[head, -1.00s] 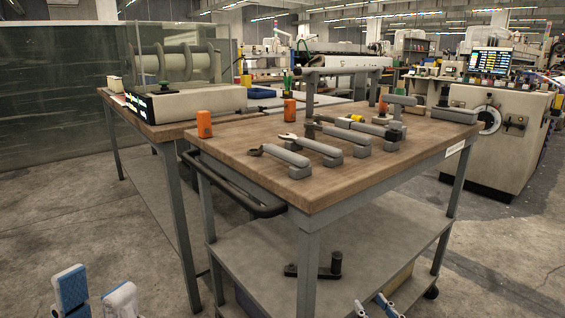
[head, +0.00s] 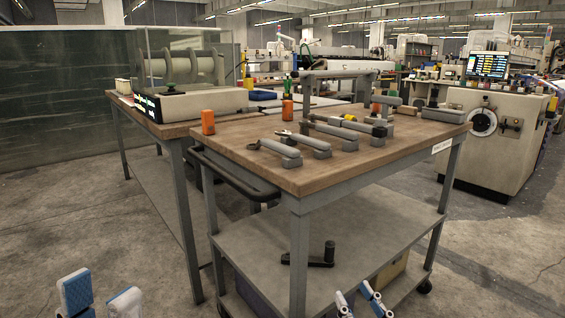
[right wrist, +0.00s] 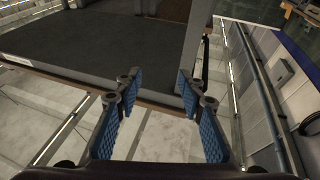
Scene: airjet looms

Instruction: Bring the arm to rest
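My left gripper (head: 101,297) shows at the bottom left of the head view, its two blue-and-white fingers apart with nothing between them. My right gripper (head: 360,301) shows at the bottom, right of centre, low in front of the cart. In the right wrist view my right gripper (right wrist: 158,90) has its blue padded fingers spread wide, with only floor and a dark flat surface behind the gap. Neither gripper touches anything that I can see.
A wheeled cart with a wooden top (head: 235,148) stands close ahead, holding several grey tools and holders. An orange object (head: 208,122) stands near its left edge. A black part (head: 310,258) lies on its lower shelf (head: 350,225). A control cabinet (head: 500,150) is at right. Floor at left is clear.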

